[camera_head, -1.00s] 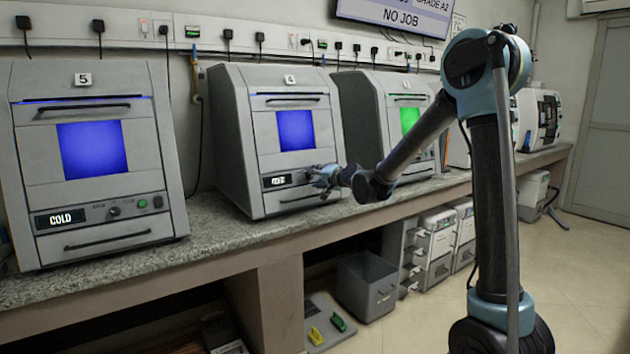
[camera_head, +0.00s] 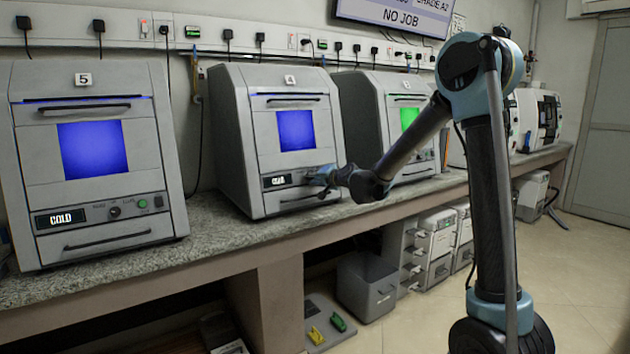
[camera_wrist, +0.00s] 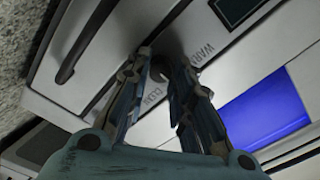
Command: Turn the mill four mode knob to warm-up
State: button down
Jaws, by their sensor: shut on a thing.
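Mill four (camera_head: 236,130) is the grey unit marked 4 in the head view, with a blue window. Its small display (camera_head: 277,181) seems to read COLD. My gripper (camera_head: 322,178) is at the right end of its lower panel and hides the knob there. In the wrist view my gripper (camera_wrist: 160,57) has its two fingertips on either side of the mode knob (camera_wrist: 158,70), shut on it. The knob is mostly hidden by the fingers, and its pointer cannot be read. A WARM label (camera_wrist: 200,53) and a partly legible label starting with C (camera_wrist: 151,98) lie beside the fingers.
Mill 5 (camera_head: 88,230) stands to the left, its display reading COLD. A similar mill with a green window (camera_head: 410,118) stands to the right. All stand on a speckled counter (camera_head: 215,232). A grey bin (camera_head: 366,285) and drawers are below.

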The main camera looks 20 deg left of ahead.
jog(key=shift+d+n, duration=0.1)
jog(key=shift+n, duration=0.2)
jog(key=n, duration=1.1)
jog(key=shift+n, duration=0.3)
dwell(0.4)
jog(key=c, duration=1.4)
grip_release()
